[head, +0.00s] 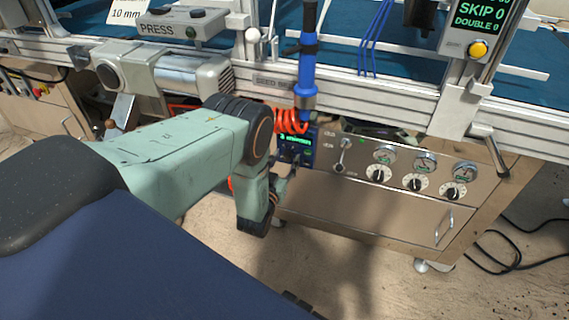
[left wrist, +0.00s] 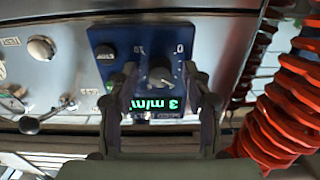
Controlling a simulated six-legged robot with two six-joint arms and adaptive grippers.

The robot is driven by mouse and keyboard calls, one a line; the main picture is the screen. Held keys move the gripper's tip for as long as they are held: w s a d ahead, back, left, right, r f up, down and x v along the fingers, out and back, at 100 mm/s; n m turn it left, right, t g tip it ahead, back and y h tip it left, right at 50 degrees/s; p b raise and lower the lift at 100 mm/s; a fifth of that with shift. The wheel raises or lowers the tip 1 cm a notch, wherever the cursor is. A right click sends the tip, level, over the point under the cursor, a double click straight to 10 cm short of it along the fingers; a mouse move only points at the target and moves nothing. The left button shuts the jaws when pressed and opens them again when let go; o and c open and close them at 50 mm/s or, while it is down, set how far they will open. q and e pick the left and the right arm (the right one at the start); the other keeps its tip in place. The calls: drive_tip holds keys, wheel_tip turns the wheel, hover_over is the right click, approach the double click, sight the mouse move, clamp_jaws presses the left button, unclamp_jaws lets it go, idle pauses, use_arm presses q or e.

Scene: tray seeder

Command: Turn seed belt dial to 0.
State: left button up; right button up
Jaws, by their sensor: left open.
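The seed belt dial (left wrist: 160,74) is a dark round knob on a small blue panel (left wrist: 110,50), with scale marks around it and a 0 near its upper right. A green display (left wrist: 162,104) beside the dial shows a 3 and what looks like m/min. The same blue panel (head: 308,147) shows in the head view, but the dial there is hidden or too small to tell. My left gripper (left wrist: 161,76) is open, its fingers either side of the dial in the picture; contact cannot be told.
A steel cabinet front (head: 410,208) with several gauges and knobs stands right of the blue panel. A red coiled hose (left wrist: 280,110) hangs close to the gripper in the left wrist view. A blue cylinder (head: 307,70) stands above the panel, and a white rail (head: 380,100) runs above the cabinet.

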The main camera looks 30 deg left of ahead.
use_arm(q)
drive_tip(key=shift+c, duration=0.2)
clamp_jaws()
idle(0.5)
drive_tip(key=n, duration=0.3)
drive_tip(key=shift+f+n, duration=0.1)
drive_tip(key=shift+n, duration=0.3)
drive_tip(key=n, duration=0.4)
drive_tip(key=shift+d+n+b, duration=0.1)
drive_tip(key=shift+n+b, duration=0.2)
drive_tip(key=shift+b, duration=0.05)
drive_tip(key=n, duration=0.3)
drive_tip(key=shift+n, duration=0.3)
drive_tip(key=shift+s+n+b, duration=0.1)
drive_tip(key=shift+n+b, duration=0.25)
drive_tip(key=shift+n, duration=1.65)
